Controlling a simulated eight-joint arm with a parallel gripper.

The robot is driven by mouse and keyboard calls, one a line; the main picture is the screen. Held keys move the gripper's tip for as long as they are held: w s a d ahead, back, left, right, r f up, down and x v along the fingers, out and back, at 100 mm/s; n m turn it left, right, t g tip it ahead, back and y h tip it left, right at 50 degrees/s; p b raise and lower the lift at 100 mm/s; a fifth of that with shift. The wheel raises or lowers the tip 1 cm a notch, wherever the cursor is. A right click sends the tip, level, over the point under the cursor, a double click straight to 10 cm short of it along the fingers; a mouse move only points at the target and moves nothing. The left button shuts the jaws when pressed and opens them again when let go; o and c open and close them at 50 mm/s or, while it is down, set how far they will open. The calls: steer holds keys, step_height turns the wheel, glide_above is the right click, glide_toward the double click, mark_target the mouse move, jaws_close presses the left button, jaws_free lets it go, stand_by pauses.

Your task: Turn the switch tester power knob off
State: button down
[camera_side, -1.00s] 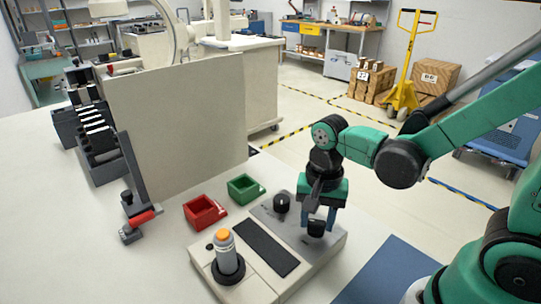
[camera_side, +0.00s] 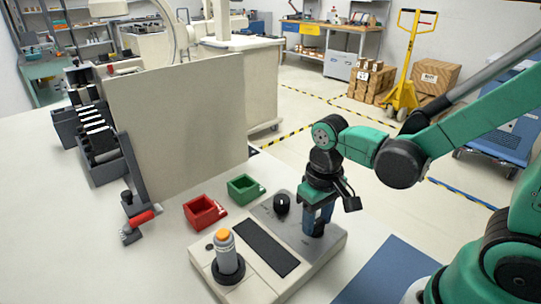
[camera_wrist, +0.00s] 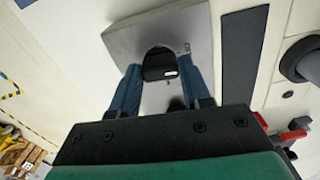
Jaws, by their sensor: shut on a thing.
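The switch tester (camera_side: 262,272) is a pale box on the table, with a grey plate holding two black knobs. My gripper (camera_side: 318,226) points down at the right-hand knob, its blue fingers closed around its sides. In the wrist view the held knob (camera_wrist: 158,70), black with a white mark, sits between the fingertips. The other black knob (camera_side: 281,204) stands free to the left, its white mark upward. The knobs' labels are too small to read, so I cannot tell which is power.
A grey cylinder with an orange top (camera_side: 224,246) stands on the tester beside a dark strip (camera_side: 265,247). Red (camera_side: 204,212) and green (camera_side: 244,189) trays lie behind it. A grey upright panel (camera_side: 180,125) stands further back. A blue mat (camera_side: 385,272) lies to the right.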

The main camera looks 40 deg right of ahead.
mark_target(317, 221)
steer(key=shift+n, duration=0.5)
steer(key=shift+c, duration=2)
jaws_free()
steer(key=shift+r, duration=2.85)
steer(key=r+t, duration=0.1)
steer(key=t, duration=0.1)
steer(key=w+d+r+t, duration=0.1)
steer(key=t, duration=0.1)
steer(key=r+t, duration=0.1)
steer(key=t, duration=0.2)
steer(key=shift+w+d, duration=0.25)
steer(key=shift+w, duration=0.1)
